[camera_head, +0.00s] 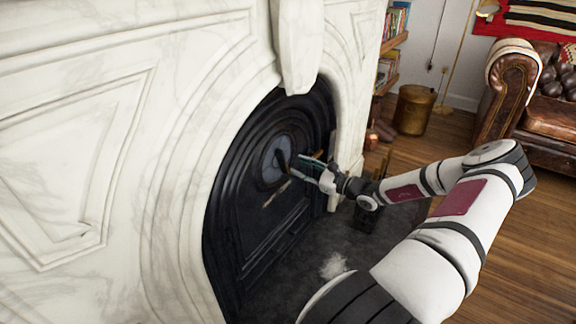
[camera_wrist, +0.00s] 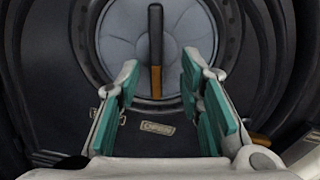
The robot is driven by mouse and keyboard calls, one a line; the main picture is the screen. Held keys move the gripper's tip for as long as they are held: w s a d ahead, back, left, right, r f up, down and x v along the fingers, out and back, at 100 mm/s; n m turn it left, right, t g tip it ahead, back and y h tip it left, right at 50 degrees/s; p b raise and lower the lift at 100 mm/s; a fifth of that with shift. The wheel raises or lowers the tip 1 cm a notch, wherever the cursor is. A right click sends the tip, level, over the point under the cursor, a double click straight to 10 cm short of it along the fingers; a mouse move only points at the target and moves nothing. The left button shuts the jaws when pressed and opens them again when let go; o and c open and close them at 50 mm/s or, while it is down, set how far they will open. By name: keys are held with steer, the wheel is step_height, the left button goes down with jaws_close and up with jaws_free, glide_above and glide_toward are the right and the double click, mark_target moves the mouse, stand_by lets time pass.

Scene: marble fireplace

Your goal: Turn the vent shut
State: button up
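The vent is a round grey disc (camera_wrist: 190,35) set in the black fireplace cover. In the head view the disc (camera_head: 269,160) sits in the upper part of the cover, partly hidden by my gripper. A dark upright handle (camera_wrist: 155,40) with a brown lower end crosses the disc in the wrist view. My gripper (camera_wrist: 157,78) is open, with its teal-padded fingers either side of the handle's lower end in the picture. I cannot tell how deep the handle reaches between them; no finger visibly touches it. In the head view my gripper (camera_head: 298,167) is close in front of the cover.
A small label plate (camera_wrist: 157,128) is below the disc. White marble (camera_head: 180,200) surrounds the black cover (camera_head: 240,215). A dark hearth (camera_head: 300,270) lies below. A brass bucket (camera_head: 413,110), bookshelf (camera_head: 393,45) and leather sofa (camera_head: 545,110) stand at the right, with wooden floor between.

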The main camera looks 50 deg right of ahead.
mark_target(286, 162)
steer(key=shift+w+a+b, duration=0.2)
steer(key=shift+w, duration=0.8)
steer(key=shift+w+a+b, duration=0.25)
steer(key=shift+w, duration=0.8)
steer(key=shift+w+a+b, duration=0.2)
steer(key=shift+w, duration=0.8)
steer(key=shift+c, duration=0.3)
jaws_close()
